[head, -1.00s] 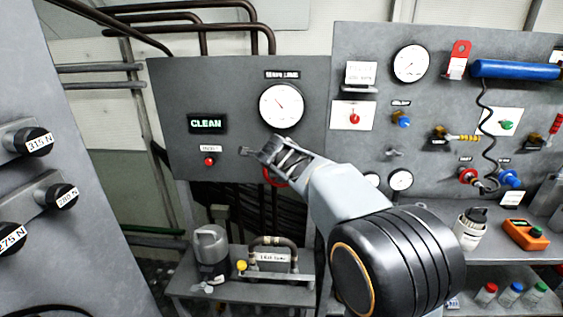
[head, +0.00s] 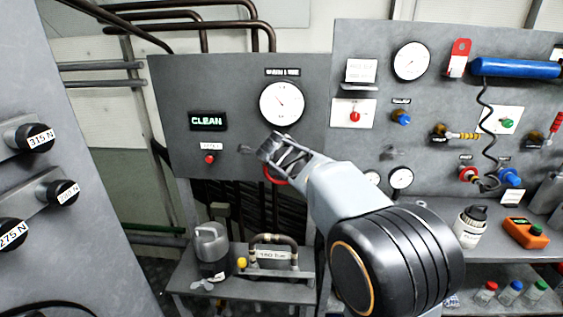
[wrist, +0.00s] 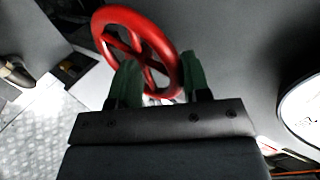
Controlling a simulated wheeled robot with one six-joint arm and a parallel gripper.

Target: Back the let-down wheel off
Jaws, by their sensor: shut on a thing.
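The red let-down wheel (wrist: 160,35) fills the top middle of the wrist view. Its spokes and rim show between and above the green finger pads. My gripper (wrist: 157,82) is shut on the wheel, its two fingers reaching over the near part of the rim. In the head view the wheel (head: 273,177) is a red arc on the grey panel, mostly hidden behind my gripper (head: 268,150). A white round gauge (head: 282,104) with a needle sits just above the wheel on the same panel.
A lit CLEAN sign (head: 207,121) and a red button (head: 209,159) are left of the wheel. A bench (head: 250,290) below holds a grey jug (head: 212,248) and a pipe piece (head: 273,250). The right panel carries gauges, valves and a blue cylinder (head: 515,69).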

